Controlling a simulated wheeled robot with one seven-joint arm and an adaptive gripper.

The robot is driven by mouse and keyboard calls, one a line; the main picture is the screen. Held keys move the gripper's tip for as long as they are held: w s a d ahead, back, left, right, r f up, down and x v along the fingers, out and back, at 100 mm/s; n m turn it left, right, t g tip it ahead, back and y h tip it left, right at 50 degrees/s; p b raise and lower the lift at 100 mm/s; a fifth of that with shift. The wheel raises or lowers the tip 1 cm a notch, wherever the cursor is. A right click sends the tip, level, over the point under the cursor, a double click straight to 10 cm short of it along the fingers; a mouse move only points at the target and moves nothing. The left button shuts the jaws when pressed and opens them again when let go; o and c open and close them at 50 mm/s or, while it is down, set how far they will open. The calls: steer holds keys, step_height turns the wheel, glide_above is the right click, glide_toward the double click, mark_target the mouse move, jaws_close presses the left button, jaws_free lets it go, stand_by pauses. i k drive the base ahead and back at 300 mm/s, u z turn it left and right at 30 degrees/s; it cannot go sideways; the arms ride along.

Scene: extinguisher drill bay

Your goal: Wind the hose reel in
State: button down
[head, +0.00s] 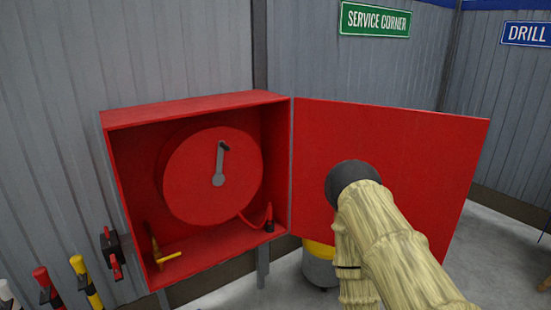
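The hose reel (200,185) is a round red drum inside an open red wall cabinet (195,105). A grey crank arm (219,165) on its face points up from the hub, with a small dark knob at its top end. A short red hose end (256,222) curves out from the reel's lower right to a dark-based fitting at the cabinet's right side. A yellow valve-like part (160,256) sits at the lower left inside the cabinet. My arm, in a tan cover, is at the lower right in front of the door. My gripper does not show.
The cabinet door (400,150) stands open to the right, partly behind my arm. A grey and yellow container (318,265) stands on the floor below it. Several red, yellow and white handles (90,285) line the wall at lower left. Floor at far right is mostly clear.

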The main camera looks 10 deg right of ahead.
mark_target(208, 171)
steer(key=z, duration=0.25)
steer(key=k, duration=0.25)
steer(key=u, duration=0.85)
steer(key=i, duration=1.7)
steer(key=z, duration=0.85)
